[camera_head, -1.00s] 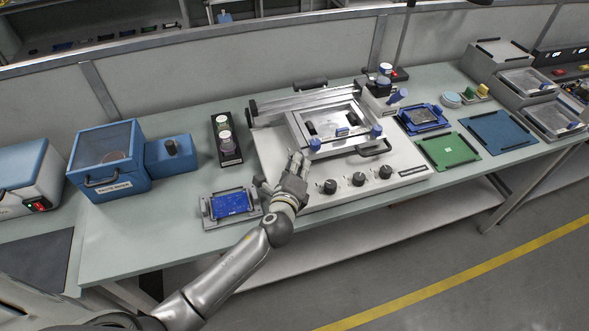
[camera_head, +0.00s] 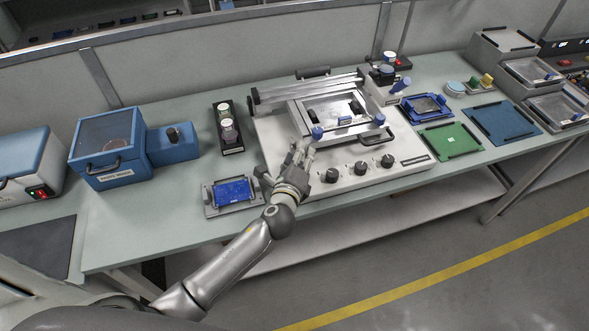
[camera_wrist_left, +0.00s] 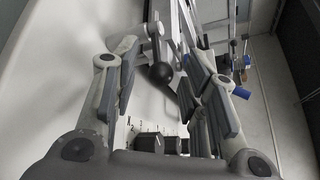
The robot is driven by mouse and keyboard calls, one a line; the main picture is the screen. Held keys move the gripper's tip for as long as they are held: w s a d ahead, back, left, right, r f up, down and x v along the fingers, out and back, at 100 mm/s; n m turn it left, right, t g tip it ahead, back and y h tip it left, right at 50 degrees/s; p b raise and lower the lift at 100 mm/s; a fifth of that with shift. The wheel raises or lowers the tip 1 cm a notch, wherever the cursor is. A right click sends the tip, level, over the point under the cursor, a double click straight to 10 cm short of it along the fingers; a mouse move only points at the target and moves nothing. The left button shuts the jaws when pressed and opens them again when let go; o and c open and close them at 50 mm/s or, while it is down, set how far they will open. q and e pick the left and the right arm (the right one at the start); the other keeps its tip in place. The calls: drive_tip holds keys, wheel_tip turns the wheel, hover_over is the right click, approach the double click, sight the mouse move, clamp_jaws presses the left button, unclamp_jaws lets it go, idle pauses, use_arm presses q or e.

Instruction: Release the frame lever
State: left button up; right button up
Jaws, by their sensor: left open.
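The printing machine (camera_head: 262,135) stands mid-bench with a metal frame (camera_head: 345,110) on top. Two blue knobs sit at the frame's near corners, the left one (camera_head: 317,132) and the right one (camera_head: 379,119). My left gripper (camera_head: 301,147) is open at the machine's front left, close to the left blue knob. In the left wrist view a lever with a black ball knob (camera_wrist_left: 161,73) shows between the open fingers (camera_wrist_left: 170,62). Contact with it cannot be told. In the head view this ball is not clear behind the gripper. My right gripper is not in view.
Black dials (camera_head: 359,168) line the machine's front panel. A blue board in a grey holder (camera_head: 232,191) lies left of my wrist. A black rack with jars (camera_head: 229,128) stands behind it. Green (camera_head: 450,140) and blue (camera_head: 500,122) mats lie at right.

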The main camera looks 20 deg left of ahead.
use_arm(q)
drive_tip(key=v, duration=1.1)
drive_tip(key=shift+r, duration=0.1)
drive_tip(key=s+a+f+n+g+y, duration=0.2)
drive_tip(key=s+a+f+n+g, duration=0.35)
drive_tip(key=s+a+n, duration=0.55)
drive_tip(key=s+d+n+g+h, duration=0.45)
drive_tip(key=s+n+g, duration=0.25)
drive_tip(key=s+n, duration=0.4)
wheel_tip(320, 180, down, 29)
drive_tip(key=s, duration=0.2)
drive_tip(key=s+a+f+m+g+y, duration=0.1)
drive_tip(key=s+a+f+g, duration=0.1)
drive_tip(key=s+f, duration=1.2)
drive_tip(key=shift+s+a+f, duration=0.25)
drive_tip(key=shift+s+a, duration=0.05)
drive_tip(key=shift+s, duration=0.7)
